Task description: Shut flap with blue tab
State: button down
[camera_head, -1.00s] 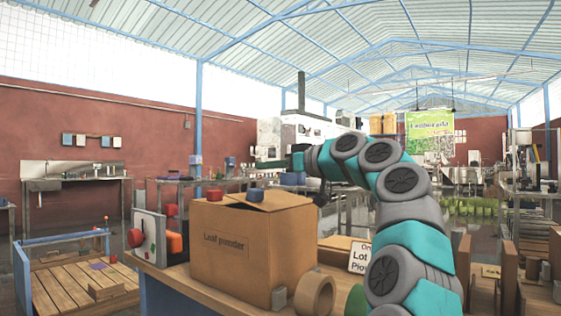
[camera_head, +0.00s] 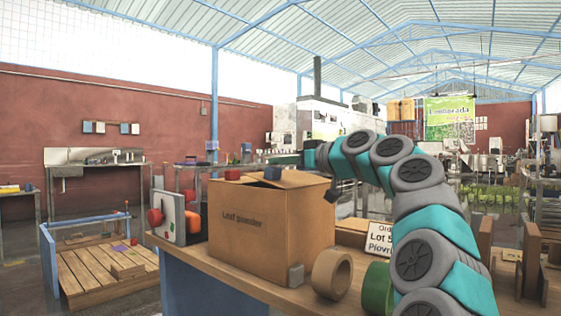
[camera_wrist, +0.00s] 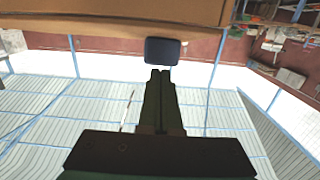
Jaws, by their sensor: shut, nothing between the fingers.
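The cardboard box (camera_head: 270,232) labelled "Leaf powder" stands on the wooden bench. A red tab (camera_head: 232,174) and a dark blue tab (camera_head: 272,172) show at its top. A dark gap shows by the blue tab, between top flaps; the right flap (camera_head: 300,179) slopes slightly.
A panel with red knobs (camera_head: 168,218) is left of the box. A lot sign (camera_head: 381,239) is behind, near my arm. A wooden pallet (camera_head: 100,272) lies at left.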

jog(key=shift+w+a+r+g+h+p, duration=0.2)
jog(key=shift+w+g+h+p, duration=0.1)
jog(key=shift+p, duration=0.85)
jog(key=shift+w+a+f+g+h+p, duration=0.15)
jog(key=shift+f+g+h+p, duration=0.2)
jog(key=shift+p, duration=0.5)
jog(key=shift+a+f+h, duration=0.15)
jog(key=shift+f+h, duration=0.2)
jog(key=shift+f, duration=0.05)
